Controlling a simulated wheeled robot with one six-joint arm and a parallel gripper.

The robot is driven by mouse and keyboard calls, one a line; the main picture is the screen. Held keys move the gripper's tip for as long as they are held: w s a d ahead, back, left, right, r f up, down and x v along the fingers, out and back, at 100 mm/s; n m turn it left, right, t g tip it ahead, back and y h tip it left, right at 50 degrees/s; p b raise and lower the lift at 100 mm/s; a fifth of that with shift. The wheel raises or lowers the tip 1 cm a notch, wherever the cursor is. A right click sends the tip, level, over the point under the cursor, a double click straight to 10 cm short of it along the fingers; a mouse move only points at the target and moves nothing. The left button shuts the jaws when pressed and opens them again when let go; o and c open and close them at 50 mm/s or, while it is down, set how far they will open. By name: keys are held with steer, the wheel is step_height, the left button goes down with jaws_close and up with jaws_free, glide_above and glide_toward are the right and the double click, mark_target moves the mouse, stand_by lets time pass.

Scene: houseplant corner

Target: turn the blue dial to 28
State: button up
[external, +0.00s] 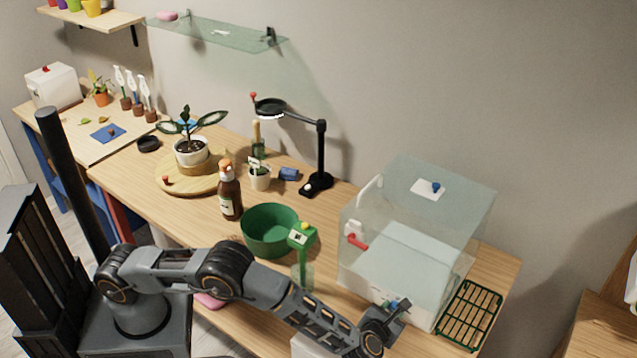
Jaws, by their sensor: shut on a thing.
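My gripper (398,308) is at the lower front of the clear glass case (420,215), low on the right side of the picture. No scale or number can be read, so the dial's setting cannot be told. A separate blue knob (436,187) sits on a white plate on top of the case, away from my gripper.
A red handle (357,242) sticks out from the case's left side.

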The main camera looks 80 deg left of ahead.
steer(key=m, duration=0.1)
steer(key=m+g+y+b, duration=0.1)
steer(key=m, duration=0.1)
steer(key=shift+d+f+y, duration=0.1)
steer(key=shift+f+y, duration=0.1)
steer(key=shift+y, duration=0.1)
steer(key=shift+w+m+g+y+b, duration=0.1)
steer(key=shift+m+g+y+b, duration=0.25)
steer(key=shift+m+y, duration=0.45)
steer(key=shift+m, duration=0.3)
steer(key=o, duration=0.9)
steer(key=shift+r, duration=0.1)
steer(key=b+v, duration=0.2)
steer(key=v, duration=1.2)
steer(key=shift+r, duration=0.1)
